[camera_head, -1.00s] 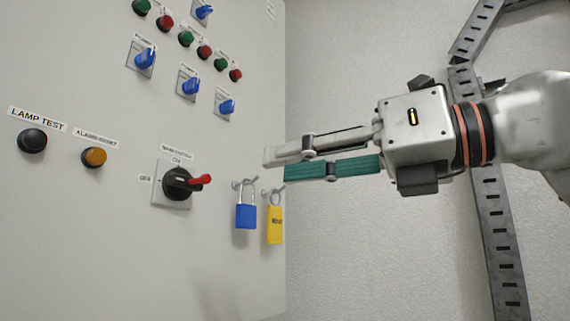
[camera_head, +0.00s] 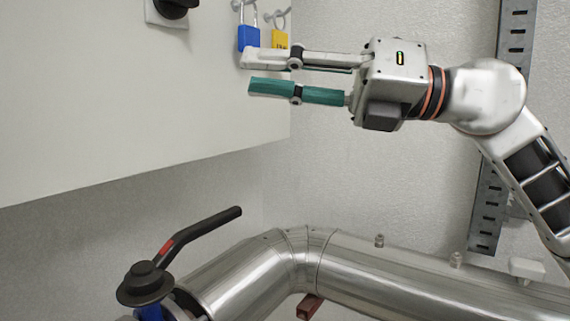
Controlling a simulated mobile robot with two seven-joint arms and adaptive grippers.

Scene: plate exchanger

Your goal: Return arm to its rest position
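My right gripper (camera_head: 252,72) comes in from the right, in front of the lower right part of the cabinet. Its two long fingers, one pale and one green-padded, are apart with nothing between them. The pale finger overlaps the blue padlock (camera_head: 248,38) and the yellow padlock (camera_head: 280,39) in the picture; I cannot tell whether it touches them. Both padlocks hang from hooks on the cabinet (camera_head: 110,100). The black rotary switch (camera_head: 175,8) is cut off by the top edge. My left gripper does not show.
A shiny metal-clad pipe (camera_head: 400,272) crosses the lower right. A valve with a black lever (camera_head: 200,233) stands at lower left, below the cabinet's bottom edge. A perforated metal channel (camera_head: 487,205) runs up the wall behind my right arm. Open space lies between gripper and pipe.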

